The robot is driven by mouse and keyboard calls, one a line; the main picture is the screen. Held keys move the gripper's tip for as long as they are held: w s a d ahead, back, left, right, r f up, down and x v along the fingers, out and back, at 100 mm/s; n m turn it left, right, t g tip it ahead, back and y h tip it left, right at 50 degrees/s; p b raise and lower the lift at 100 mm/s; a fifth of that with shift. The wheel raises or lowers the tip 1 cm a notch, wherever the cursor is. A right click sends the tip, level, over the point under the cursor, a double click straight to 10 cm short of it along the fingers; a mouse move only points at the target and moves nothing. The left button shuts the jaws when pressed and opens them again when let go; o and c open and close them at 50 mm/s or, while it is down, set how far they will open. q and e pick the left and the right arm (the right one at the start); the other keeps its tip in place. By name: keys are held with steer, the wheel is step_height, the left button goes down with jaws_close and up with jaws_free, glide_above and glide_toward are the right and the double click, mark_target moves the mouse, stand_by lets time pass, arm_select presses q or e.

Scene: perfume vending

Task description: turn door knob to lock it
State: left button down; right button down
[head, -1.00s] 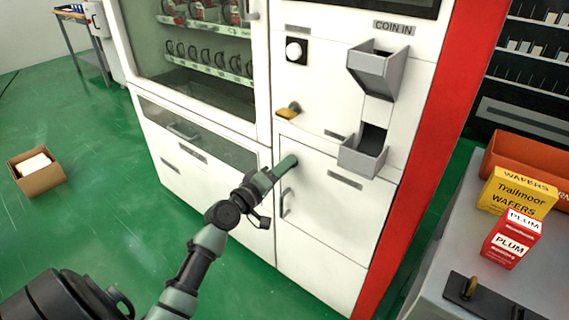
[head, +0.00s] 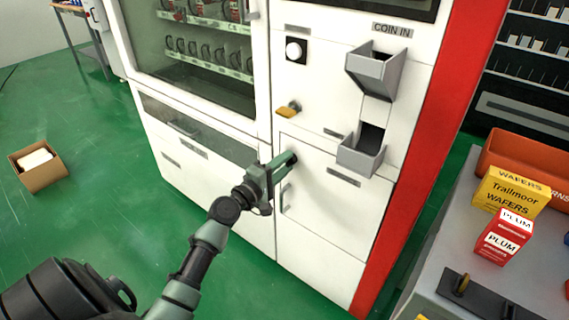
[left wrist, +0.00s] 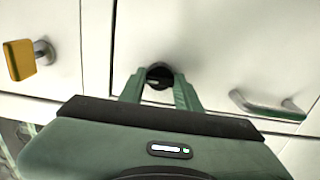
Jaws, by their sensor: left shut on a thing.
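The white vending machine's lower right door (head: 335,215) appears closed. Its dark round knob (left wrist: 158,76) shows in the left wrist view, between my left gripper's fingers. In the head view the gripper hides the knob. My left gripper (head: 290,158) reaches the upper left corner of that door, and it also shows in the left wrist view (left wrist: 160,88). It is shut on the knob, with one finger on each side. My right gripper is in neither view.
A yellow-orange knob (head: 289,109) sticks out above the door, left of the gripper in the left wrist view. A metal bar handle (left wrist: 270,107) is to the right there. A grey coin tray (head: 362,152) juts out at upper right.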

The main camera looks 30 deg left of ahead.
arm_select(q)
steer(key=c, duration=1)
jaws_free()
steer(key=shift+s, duration=0.1)
steer(key=s, duration=0.7)
steer(key=shift+s+a+b, duration=0.3)
steer(key=shift+a+b, duration=0.05)
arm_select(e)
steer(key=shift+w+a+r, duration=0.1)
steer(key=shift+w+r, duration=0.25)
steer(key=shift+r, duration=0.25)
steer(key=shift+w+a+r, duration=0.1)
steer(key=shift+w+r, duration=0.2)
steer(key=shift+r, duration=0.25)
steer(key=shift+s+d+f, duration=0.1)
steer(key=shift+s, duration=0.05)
